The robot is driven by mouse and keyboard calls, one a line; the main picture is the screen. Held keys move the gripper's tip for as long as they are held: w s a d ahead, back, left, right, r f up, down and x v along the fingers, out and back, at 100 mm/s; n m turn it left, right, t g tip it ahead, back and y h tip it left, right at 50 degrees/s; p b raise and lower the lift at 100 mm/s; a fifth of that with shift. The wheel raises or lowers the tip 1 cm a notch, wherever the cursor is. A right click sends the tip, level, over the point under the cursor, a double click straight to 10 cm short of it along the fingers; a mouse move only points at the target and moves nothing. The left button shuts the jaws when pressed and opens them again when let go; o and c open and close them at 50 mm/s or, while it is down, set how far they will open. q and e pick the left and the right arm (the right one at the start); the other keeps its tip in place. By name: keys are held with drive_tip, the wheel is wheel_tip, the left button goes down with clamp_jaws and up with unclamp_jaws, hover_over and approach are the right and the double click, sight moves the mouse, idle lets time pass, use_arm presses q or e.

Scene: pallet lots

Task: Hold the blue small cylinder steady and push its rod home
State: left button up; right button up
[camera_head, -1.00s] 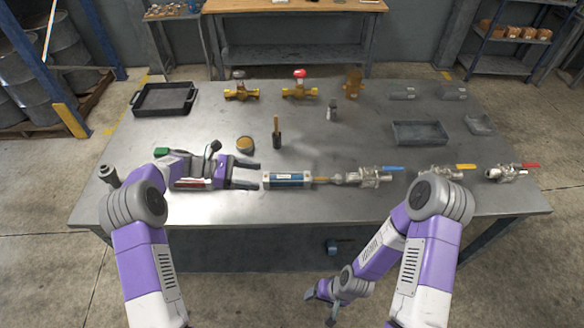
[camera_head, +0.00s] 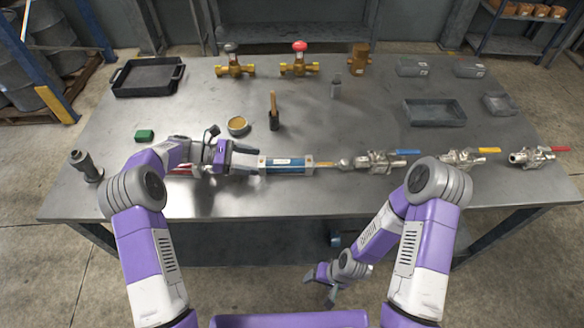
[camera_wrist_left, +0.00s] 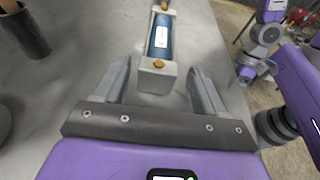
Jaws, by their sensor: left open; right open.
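The blue small cylinder (camera_head: 286,166) lies on the bench with pale end blocks. Its rod (camera_head: 326,165) sticks out from its right end toward a silver valve. My left gripper (camera_head: 254,160) is open at the cylinder's left end. In the left wrist view, the cylinder (camera_wrist_left: 160,42) points away, and its near end block lies between the open fingers (camera_wrist_left: 160,72), with a gap on both sides. The rod is mostly cut off at the top there. My right gripper (camera_head: 321,286) is open and empty, low in front of the bench edge.
Silver valves with blue (camera_head: 408,152), yellow (camera_head: 490,150) and red (camera_head: 560,149) handles lie right of the cylinder. A dark cup with a brush (camera_head: 274,120) and a round tin (camera_head: 238,125) stand behind it. The bench in front of the cylinder is clear.

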sight(282, 166)
use_arm(q)
drive_tip(key=b+x, duration=0.2)
drive_tip(key=x, duration=0.6)
drive_tip(key=shift+d+f, duration=0.15)
drive_tip(key=shift+d, duration=0.05)
drive_tip(key=shift+d+f, duration=0.2)
drive_tip(key=shift+d, duration=0.5)
clamp_jaws()
